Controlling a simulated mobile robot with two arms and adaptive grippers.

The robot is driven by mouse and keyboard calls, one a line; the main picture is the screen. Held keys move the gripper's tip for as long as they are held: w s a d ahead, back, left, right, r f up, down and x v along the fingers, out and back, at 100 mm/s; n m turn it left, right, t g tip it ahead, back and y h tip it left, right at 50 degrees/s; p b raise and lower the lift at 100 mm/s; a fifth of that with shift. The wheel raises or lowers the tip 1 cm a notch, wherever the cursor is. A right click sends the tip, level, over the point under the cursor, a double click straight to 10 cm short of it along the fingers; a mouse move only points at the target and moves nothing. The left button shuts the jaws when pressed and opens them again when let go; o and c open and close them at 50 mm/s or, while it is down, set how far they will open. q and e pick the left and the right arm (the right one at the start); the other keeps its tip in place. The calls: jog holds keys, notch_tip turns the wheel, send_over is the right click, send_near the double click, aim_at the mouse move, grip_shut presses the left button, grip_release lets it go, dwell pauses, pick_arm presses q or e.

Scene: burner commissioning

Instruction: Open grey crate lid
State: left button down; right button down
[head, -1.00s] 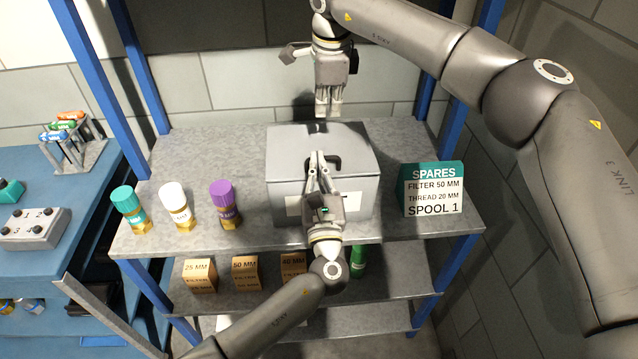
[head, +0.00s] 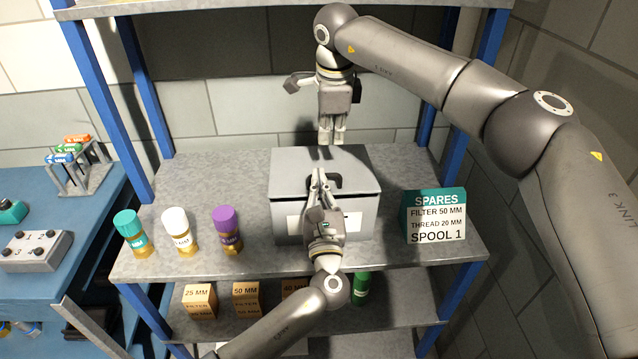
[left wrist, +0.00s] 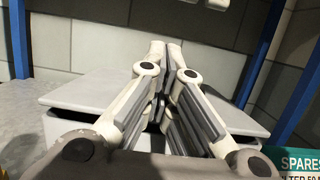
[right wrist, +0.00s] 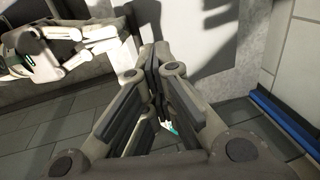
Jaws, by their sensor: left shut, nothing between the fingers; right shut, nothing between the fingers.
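My right gripper (head: 331,141) is shut and empty, pointing down at the crate's back edge. The right wrist view shows my left gripper too (right wrist: 75,45).
Teal, white and purple-capped cylinders (head: 228,230) stand left of the crate. A SPARES sign (head: 435,216) stands right. Small boxes (head: 200,301) sit on the shelf below. Blue posts (head: 97,100) frame the shelf; a blue bench (head: 75,215) is left.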

dwell(0.8)
jog(key=c, duration=1.5)
grip_release()
